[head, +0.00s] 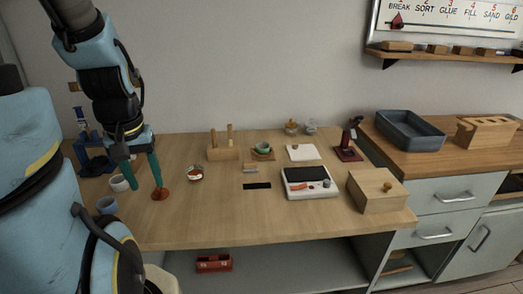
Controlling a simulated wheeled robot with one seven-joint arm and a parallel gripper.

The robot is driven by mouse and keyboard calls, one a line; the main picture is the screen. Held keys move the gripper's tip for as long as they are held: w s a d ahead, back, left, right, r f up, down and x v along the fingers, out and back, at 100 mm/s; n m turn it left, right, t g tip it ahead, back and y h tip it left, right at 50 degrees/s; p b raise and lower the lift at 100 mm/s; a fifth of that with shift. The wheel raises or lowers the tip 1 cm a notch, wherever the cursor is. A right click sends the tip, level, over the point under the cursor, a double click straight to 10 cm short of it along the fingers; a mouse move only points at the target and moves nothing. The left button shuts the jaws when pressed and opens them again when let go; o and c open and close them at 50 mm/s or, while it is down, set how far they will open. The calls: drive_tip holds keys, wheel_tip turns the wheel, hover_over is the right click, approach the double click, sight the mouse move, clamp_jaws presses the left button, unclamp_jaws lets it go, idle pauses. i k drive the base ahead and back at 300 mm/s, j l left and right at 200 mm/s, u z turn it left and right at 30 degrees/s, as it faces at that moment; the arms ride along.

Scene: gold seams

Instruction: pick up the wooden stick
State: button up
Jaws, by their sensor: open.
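My gripper (145,186) has teal fingers that point down over the left part of the table. They are spread apart and nothing shows between them. A small red-brown object (161,195) is at the right fingertip; I cannot tell whether they touch. A wooden block (222,154) stands to the right of my gripper, towards the back of the table. Two upright wooden sticks rise from it, a left stick (213,138) and a right stick (229,133). I cannot tell which of them is the wooden stick of the task.
On the table (215,220) are a small bowl (195,173), a black strip (257,186), a scale-like device (307,190) and a wooden box (377,196). The table's front middle is clear.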

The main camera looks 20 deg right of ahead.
sight(230, 126)
drive_tip(key=l, duration=0.25)
drive_tip(key=k+l, duration=0.15)
drive_tip(key=l, duration=0.15)
drive_tip(key=k+l+u, duration=0.15)
drive_tip(key=l, duration=0.3)
drive_tip(key=k+l+u, duration=0.15)
drive_tip(key=l, duration=0.25)
drive_tip(key=k+l+u, duration=0.15)
drive_tip(key=l, duration=0.25)
drive_tip(key=k+l+u, duration=0.15)
drive_tip(key=l, duration=0.25)
drive_tip(key=u, duration=0.95)
